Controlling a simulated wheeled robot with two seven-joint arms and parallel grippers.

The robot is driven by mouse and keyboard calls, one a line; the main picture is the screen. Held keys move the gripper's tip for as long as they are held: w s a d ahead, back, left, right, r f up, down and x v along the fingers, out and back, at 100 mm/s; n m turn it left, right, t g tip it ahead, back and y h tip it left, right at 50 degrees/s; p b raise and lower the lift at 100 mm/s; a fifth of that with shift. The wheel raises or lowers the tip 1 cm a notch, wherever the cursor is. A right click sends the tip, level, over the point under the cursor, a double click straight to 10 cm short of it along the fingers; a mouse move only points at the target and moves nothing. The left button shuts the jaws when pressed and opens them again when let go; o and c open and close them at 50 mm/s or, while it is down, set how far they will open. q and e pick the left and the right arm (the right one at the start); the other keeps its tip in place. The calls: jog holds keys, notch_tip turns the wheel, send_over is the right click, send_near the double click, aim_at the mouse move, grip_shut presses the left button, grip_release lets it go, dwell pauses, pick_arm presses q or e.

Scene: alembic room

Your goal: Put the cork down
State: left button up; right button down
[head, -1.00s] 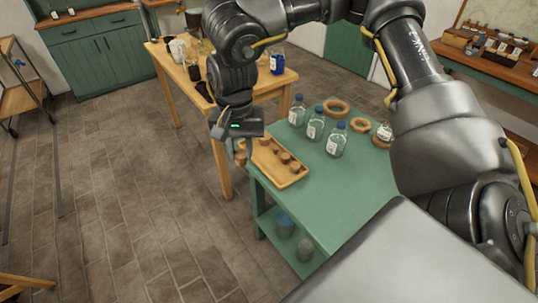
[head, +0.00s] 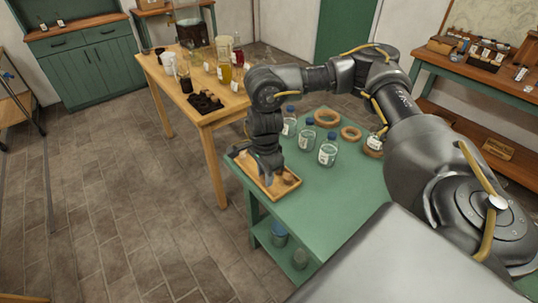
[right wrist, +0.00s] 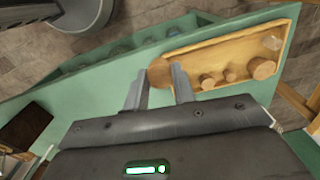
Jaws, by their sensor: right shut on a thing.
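My right gripper (head: 268,174) is over the wooden tray (head: 256,187) on the green table. In the right wrist view, the gripper (right wrist: 158,80) is shut on a round brown cork (right wrist: 160,71), held between the fingertips. The held cork overlaps one end of the tray (right wrist: 215,45) in that view; I cannot tell whether it touches the tray. Several other corks stand in the tray, including a large one (right wrist: 263,68) and a smaller one (right wrist: 207,81). In the head view the gripper hides the held cork. My left gripper is not in view.
Glass bottles, one (head: 327,150) near the tray, and cork rings (head: 327,117) stand on the green table (head: 315,205). Its front part is clear. A wooden table (head: 222,108) with flasks and a dark rack adjoins behind. Jars stand on the lower shelf.

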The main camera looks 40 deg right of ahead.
jog(key=w+d+f, duration=0.1)
jog(key=d+f, duration=0.1)
jog(key=w+d+f, duration=0.4)
jog(key=f, duration=0.1)
jog(key=shift+w+b, duration=0.1)
jog(key=shift+b, duration=0.3)
jog(key=shift+w+d+f, duration=0.1)
jog(key=shift+d+f, duration=0.05)
jog(key=shift+f, duration=0.8)
jog(key=shift+w+d+f, duration=0.1)
jog(key=shift+f, duration=0.8)
jog(key=shift+f+b, duration=0.25)
jog(key=shift+b, duration=0.2)
jog(key=c, duration=1.2)
grip_release()
jog(key=shift+r, duration=0.1)
jog(key=shift+o, duration=0.2)
